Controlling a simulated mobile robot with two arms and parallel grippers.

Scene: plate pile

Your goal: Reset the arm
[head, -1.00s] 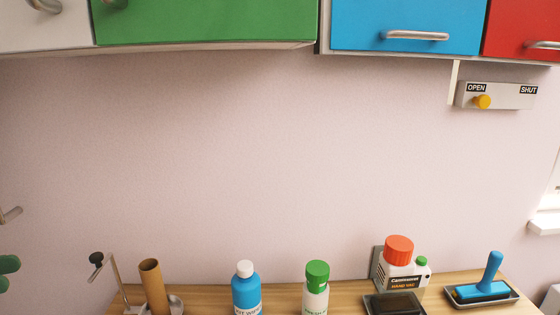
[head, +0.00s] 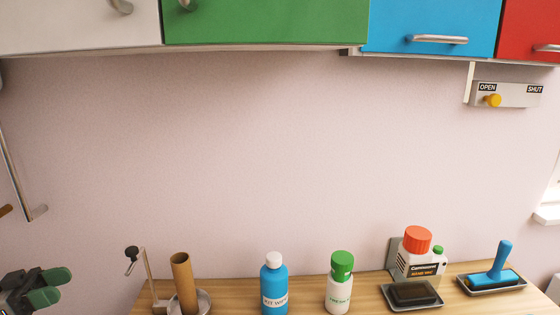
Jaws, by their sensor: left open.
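My left gripper (head: 52,289) shows at the lower left edge of the head view. It has a dark body and two green fingertips, which stand apart with nothing between them. It is to the left of the wooden counter (head: 228,301) and clear of the things on it. My right gripper is not in view.
On the counter are a paper-roll holder with a brown tube (head: 184,284), a blue bottle (head: 273,291), a green-capped bottle (head: 340,287), a red-capped container (head: 418,262), a black tray (head: 414,306) and a blue-handled tool (head: 496,270). Cabinets (head: 265,22) hang above bare wall.

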